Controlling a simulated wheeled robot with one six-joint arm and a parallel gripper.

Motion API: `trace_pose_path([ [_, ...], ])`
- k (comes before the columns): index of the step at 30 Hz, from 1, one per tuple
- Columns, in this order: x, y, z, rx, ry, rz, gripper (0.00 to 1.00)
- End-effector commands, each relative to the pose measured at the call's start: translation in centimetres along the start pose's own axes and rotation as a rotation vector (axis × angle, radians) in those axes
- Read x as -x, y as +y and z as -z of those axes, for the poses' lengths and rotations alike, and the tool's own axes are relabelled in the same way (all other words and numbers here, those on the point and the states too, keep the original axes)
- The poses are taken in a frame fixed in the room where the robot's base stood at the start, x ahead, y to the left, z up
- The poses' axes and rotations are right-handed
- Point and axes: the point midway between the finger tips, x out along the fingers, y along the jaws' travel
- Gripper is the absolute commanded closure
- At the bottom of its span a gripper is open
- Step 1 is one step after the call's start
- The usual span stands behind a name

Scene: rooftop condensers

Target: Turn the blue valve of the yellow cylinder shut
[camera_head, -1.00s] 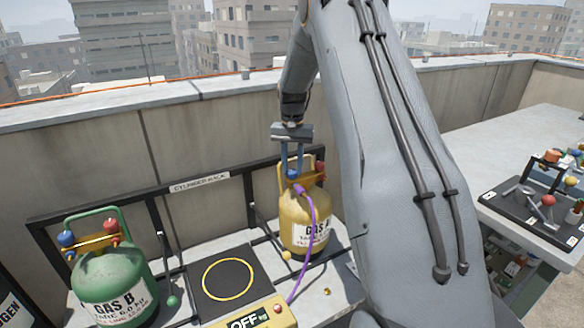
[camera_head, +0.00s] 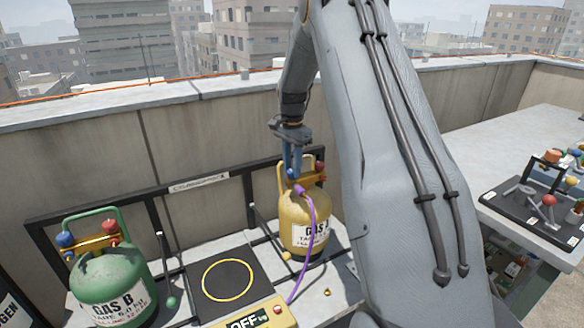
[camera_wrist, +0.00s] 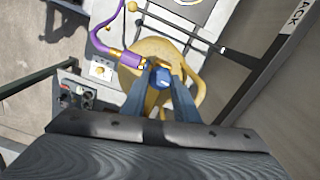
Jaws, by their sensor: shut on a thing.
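The yellow cylinder (camera_head: 300,226), labelled GAS A, stands upright in the rack behind the scale. Its blue valve (camera_wrist: 160,77) sits on top and shows between my fingers in the wrist view. My gripper (camera_head: 292,172) points down over the cylinder's top, and in the wrist view my gripper (camera_wrist: 160,84) is shut on the blue valve. The head view mostly hides the blue valve behind my fingers. A red valve (camera_head: 319,168) is at the right of the cylinder's top. A purple hose (camera_wrist: 118,57) joins the fitting beside the blue valve.
A green cylinder (camera_head: 113,291) labelled GAS B stands at the left. The black scale plate (camera_head: 200,277) with a yellow ring is bare; its display (camera_head: 250,321) reads OFF. The rack bar (camera_head: 120,200) runs behind. A bench (camera_head: 500,140) with a black fixture board is at right.

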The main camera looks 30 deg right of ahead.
Motion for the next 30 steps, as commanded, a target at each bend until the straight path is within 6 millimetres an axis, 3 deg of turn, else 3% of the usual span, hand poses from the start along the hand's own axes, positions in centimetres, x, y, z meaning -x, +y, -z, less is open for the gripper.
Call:
trace_pose_path([
  [14,0.1,-0.1,0.0,-0.014,0.001,0.002,0.95],
  [15,0.1,-0.1,0.0,-0.014,0.001,0.002,0.66],
  [17,0.1,-0.1,0.0,-0.013,0.001,0.002,0.56],
  [26,0.1,0.0,0.0,-0.012,0.0,0.001,0.54],
  [30,1.1,-0.1,0.1,-0.012,0.001,0.003,0.54],
])
